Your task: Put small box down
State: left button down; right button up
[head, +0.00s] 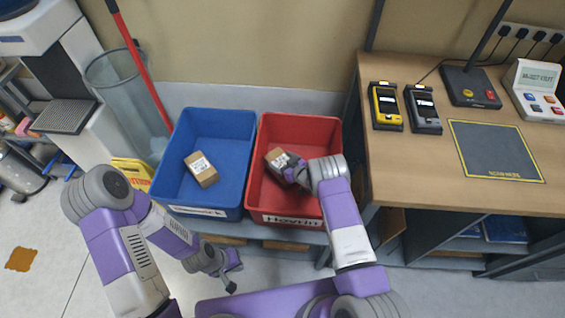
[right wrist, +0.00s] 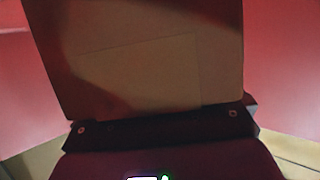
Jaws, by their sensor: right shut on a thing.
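A small brown cardboard box (head: 275,155) with a white label is in the red crate (head: 328,122), toward its left side. My right gripper (head: 290,168) reaches down into the red crate and is shut on this box. In the right wrist view the box (right wrist: 140,60) fills the middle, between red walls. The gripper hides part of the box, and I cannot tell whether the box touches the crate floor. My left gripper (head: 233,277) hangs empty in front of the blue crate, low over the floor, with its fingers apart.
A blue crate (head: 248,128) stands left of the red one with another brown box (head: 202,169) inside. A wooden desk (head: 420,170) with yellow (head: 385,106) and grey (head: 422,108) handheld devices stands right. A bin (head: 120,95) with a red pole stands left.

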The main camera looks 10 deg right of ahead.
jog(key=shift+f+b, duration=0.55)
jog(key=shift+b, duration=0.05)
jog(key=o, duration=0.8)
jog(key=shift+o, duration=0.2)
jog(key=shift+r, duration=0.15)
jog(key=shift+r+p, duration=0.25)
jog(key=shift+p, duration=0.25)
jog(key=shift+r+p, duration=0.4)
jog(key=shift+p, duration=0.1)
jog(key=p+v, duration=0.3)
jog(key=v, duration=0.9)
jog(key=shift+f, duration=0.2)
